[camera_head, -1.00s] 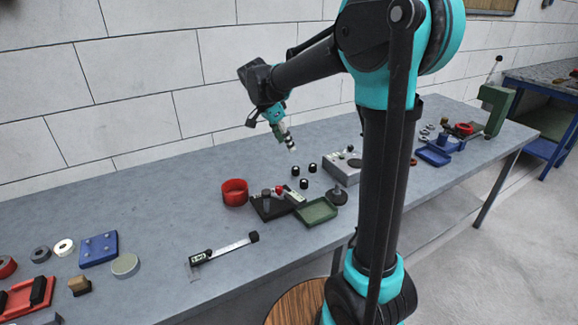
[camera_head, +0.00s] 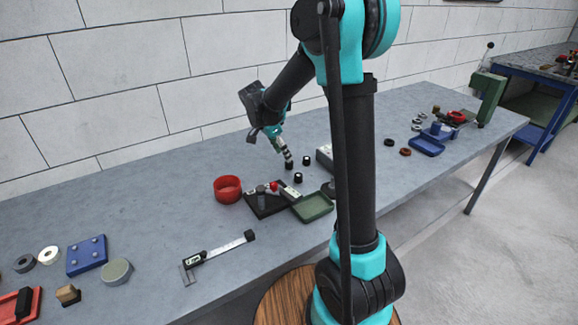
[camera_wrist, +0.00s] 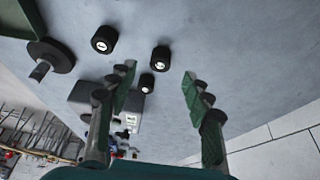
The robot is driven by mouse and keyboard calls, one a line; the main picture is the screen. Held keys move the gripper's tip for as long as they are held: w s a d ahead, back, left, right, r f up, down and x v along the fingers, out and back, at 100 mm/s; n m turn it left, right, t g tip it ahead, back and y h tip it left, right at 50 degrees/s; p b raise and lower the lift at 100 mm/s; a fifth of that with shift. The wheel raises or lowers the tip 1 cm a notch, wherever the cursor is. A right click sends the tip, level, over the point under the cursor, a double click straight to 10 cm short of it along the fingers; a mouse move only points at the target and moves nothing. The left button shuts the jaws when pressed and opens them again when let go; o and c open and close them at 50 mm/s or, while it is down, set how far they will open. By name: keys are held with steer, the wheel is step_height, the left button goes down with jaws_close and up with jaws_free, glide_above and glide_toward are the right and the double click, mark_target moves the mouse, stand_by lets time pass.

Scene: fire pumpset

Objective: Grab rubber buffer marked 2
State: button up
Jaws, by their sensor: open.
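Several small black cylindrical rubber buffers with white tops stand on the grey bench; their numbers are too small to read. In the head view, one buffer (camera_head: 306,160) is right of my gripper (camera_head: 287,161) and another (camera_head: 298,177) is nearer the front. In the wrist view, one buffer (camera_wrist: 160,58) and a smaller-looking one (camera_wrist: 147,83) appear in the gap between the open fingers of my gripper (camera_wrist: 158,72). A third buffer (camera_wrist: 102,40) lies outside the left finger. My gripper is low over the buffers, pointing down. Contact cannot be told.
A red ring-shaped cup (camera_head: 227,190), a black fixture (camera_head: 262,206) and a green tray (camera_head: 315,208) stand close by on the bench. A grey box (camera_head: 324,156) is partly hidden behind my arm. A caliper-like gauge (camera_head: 218,252) lies at the front.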

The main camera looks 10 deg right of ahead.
mark_target(289, 165)
steer(key=shift+x, duration=2.9)
steer(key=shift+w+d+r, duration=0.1)
steer(key=shift+w, duration=0.05)
steer(key=shift+c, duration=0.2)
steer(key=c, duration=1)
